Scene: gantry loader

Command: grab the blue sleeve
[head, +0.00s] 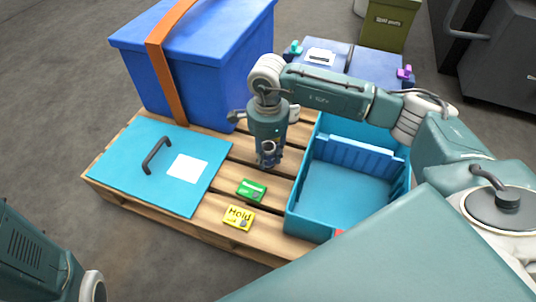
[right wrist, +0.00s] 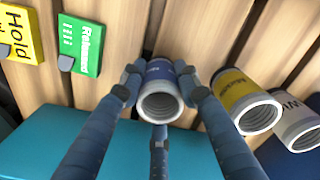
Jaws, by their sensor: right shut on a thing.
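The blue sleeve (right wrist: 160,72), a short hollow tube with a grey threaded end, stands between the fingers of my right gripper (right wrist: 157,85) in the right wrist view. The fingers are shut on it, with fingertips touching both sides. In the head view my right gripper (head: 268,155) points down over the wooden pallet, left of the open teal bin, and mostly hides the sleeve. A yellow sleeve (right wrist: 240,90) and a whitish sleeve (right wrist: 296,120) stand to the right of the blue one in the right wrist view. My left gripper is not in view.
The open teal bin (head: 297,203) is close to my right gripper. A flat teal lid (head: 130,165), a green card (head: 251,190) and a yellow "Hold" card (head: 238,216) lie on the pallet (head: 250,243). A large strapped blue box (head: 215,65) stands behind.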

